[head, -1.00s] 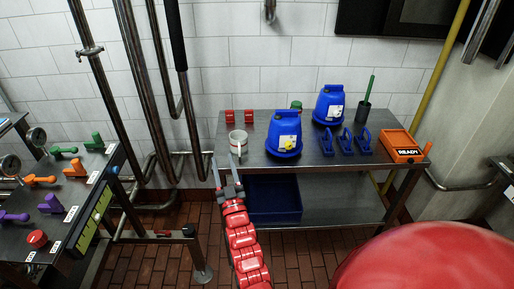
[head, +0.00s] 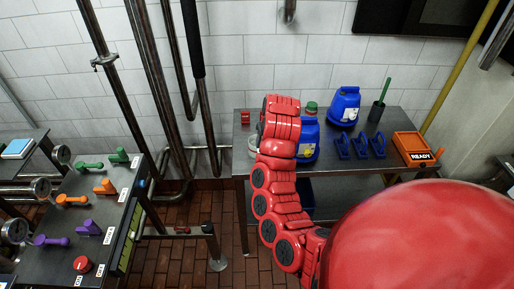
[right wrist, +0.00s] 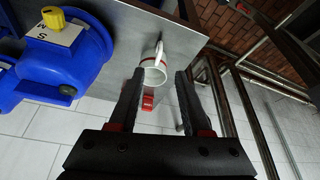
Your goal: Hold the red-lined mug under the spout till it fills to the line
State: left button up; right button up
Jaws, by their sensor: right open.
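The white mug (right wrist: 153,70) with a red line stands on the steel table, its handle toward the top of the right wrist view. In the head view only a pale sliver of the mug (head: 252,146) shows behind my red arm. My right gripper (right wrist: 160,74) is open, with the mug at and just beyond its fingertips, between the two fingers' lines. I cannot tell whether a finger touches it. In the head view that gripper is hidden by my arm. My left gripper is not in view. I cannot identify the spout for sure.
Blue jugs (head: 344,104), blue clamps (head: 360,146), an orange READY box (head: 413,147) and a green-handled brush holder (head: 377,111) stand on the table (head: 395,122). A blue jug (right wrist: 55,55) is close beside the gripper. A valve bench (head: 60,220) stands at left.

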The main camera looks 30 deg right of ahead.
jog(key=b+x, duration=0.4)
jog(key=x, duration=0.6)
jog(key=shift+b, duration=0.4)
jog(key=shift+x, duration=0.75)
jog(key=p+x, duration=0.3)
jog(key=shift+f, duration=0.25)
jog(key=shift+x, duration=0.95)
grip_shut()
